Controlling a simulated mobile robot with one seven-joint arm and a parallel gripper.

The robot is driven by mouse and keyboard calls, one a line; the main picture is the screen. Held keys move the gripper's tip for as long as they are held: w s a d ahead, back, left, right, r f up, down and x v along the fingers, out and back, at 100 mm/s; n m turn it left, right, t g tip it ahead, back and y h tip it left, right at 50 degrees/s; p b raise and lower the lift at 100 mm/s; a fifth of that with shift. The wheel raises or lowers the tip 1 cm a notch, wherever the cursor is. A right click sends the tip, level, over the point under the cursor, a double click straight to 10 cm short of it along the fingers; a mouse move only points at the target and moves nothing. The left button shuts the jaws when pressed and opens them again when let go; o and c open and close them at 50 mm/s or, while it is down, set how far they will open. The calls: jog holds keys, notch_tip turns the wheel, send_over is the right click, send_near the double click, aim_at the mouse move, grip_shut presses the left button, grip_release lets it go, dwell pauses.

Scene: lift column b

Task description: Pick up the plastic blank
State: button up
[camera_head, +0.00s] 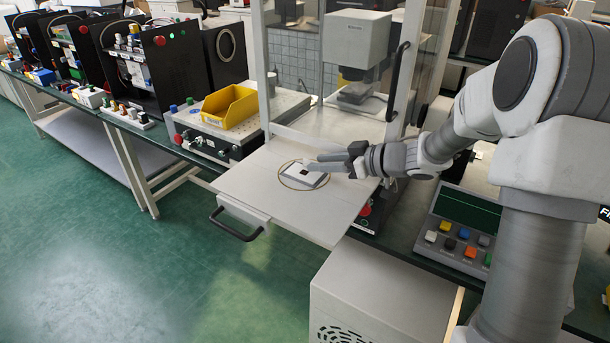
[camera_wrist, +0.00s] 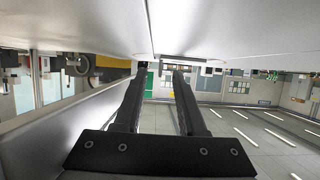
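A small flat whitish blank (camera_head: 316,180) with a dark square at its middle lies inside a thin tan ring on a pale pull-out board (camera_head: 330,217). My gripper (camera_head: 310,165) reaches in from the right, low over the board, and its fingers hide the blank's far side. I cannot tell whether they touch it. In the wrist view, which is upside down, the two dark fingers of my gripper (camera_wrist: 160,75) are apart with nothing seen between them. The pale board (camera_wrist: 85,22) fills the top of that view; the blank is not clear there.
A framed enclosure with a grey machine (camera_head: 357,42) stands behind the board, its door handle (camera_head: 397,80) close to my arm. A yellow bin (camera_head: 229,106) sits on a box to the left. A button panel (camera_head: 459,236) lies at right. Green floor at left is clear.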

jog(key=shift+w+a+f, duration=0.2)
jog(key=shift+w+a, duration=0.05)
jog(key=shift+a, duration=0.15)
grip_shut()
